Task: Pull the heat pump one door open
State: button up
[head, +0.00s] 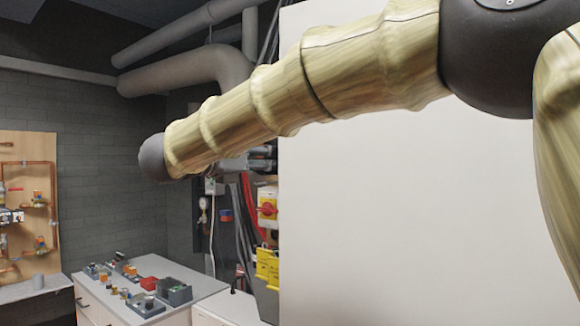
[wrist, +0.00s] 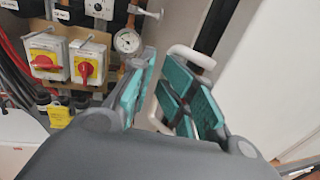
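A white loop handle (wrist: 191,56) shows in the wrist view, with its upper arm running to the right behind my right finger. My gripper (wrist: 165,66) has teal pads and its two fingers stand apart. The handle's upright bar lies in the gap between them; I cannot tell whether the pads touch it. A large pale panel (wrist: 287,75), seemingly the heat pump door, is at the right of the wrist view. In the head view a broad white panel (head: 400,220) fills the right side. My gripper is hidden there, with my arm crossing in front of the panel.
Red-and-yellow switches (wrist: 88,62) and a round gauge (wrist: 127,40) are left of my gripper. In the head view, a white counter (head: 205,284) with small parts stands at lower left, below grey pipes (head: 190,70). A wooden board (head: 28,190) is at far left.

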jog(key=shift+b+v, duration=1.9)
jog(key=shift+v, duration=0.9)
jog(key=shift+f+b, duration=0.15)
jog(key=shift+b, duration=0.7)
jog(key=v, duration=1.2)
